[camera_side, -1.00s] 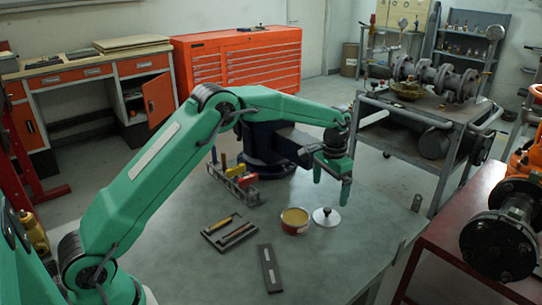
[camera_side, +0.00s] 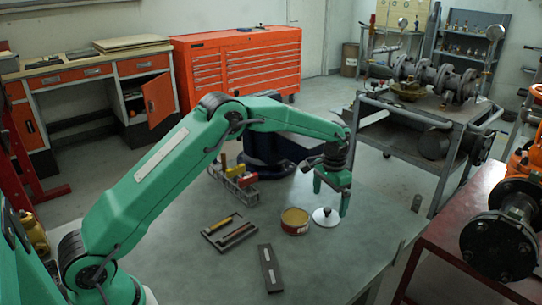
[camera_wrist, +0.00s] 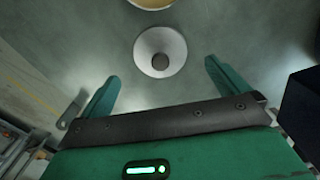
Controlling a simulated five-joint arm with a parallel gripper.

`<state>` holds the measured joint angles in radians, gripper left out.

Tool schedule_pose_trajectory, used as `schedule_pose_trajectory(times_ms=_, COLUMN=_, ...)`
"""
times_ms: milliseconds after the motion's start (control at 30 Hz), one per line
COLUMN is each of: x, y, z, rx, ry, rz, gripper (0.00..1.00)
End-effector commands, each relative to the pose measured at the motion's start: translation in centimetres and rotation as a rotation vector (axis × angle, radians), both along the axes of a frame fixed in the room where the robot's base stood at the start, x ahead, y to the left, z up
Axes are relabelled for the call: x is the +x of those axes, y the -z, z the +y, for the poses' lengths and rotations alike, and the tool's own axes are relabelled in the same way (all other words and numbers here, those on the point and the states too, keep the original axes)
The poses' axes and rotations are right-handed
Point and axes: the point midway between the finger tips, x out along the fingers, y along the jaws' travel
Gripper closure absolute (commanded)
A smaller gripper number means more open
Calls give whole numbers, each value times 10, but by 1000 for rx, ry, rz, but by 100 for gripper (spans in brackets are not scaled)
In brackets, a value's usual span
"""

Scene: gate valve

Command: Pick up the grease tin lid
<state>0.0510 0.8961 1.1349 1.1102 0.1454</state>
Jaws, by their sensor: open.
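The grease tin lid (camera_side: 326,219) is a white disc with a dark knob, lying flat on the grey-green table. In the wrist view the lid (camera_wrist: 159,52) sits beyond the fingertips, roughly centred between them. The grease tin (camera_side: 295,221), with a yellowish top and a red label, stands just left of the lid in the side view. Its rim (camera_wrist: 151,2) shows at the top edge of the wrist view. My green gripper (camera_side: 330,200) is open and empty above the lid, with its fingers pointing down. Whether a fingertip touches the lid is hard to tell.
A tray with tools (camera_side: 230,231) and a dark flat bar (camera_side: 269,268) lie left of the tin. A rack with coloured handles (camera_side: 235,178) stands farther back. A dark block (camera_wrist: 301,105) shows at the wrist view's right. Bare table lies right of the lid.

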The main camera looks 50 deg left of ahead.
Motion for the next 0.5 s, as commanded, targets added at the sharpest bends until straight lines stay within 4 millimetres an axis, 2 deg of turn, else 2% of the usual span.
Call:
schedule_pose_trajectory(times_ms=300, x=-1, y=36, z=1, rx=0, ry=0, rz=4, gripper=0)
schedule_pose_trajectory(times_ms=500, x=-1, y=47, z=1, rx=0, ry=0, rz=1, gripper=0)
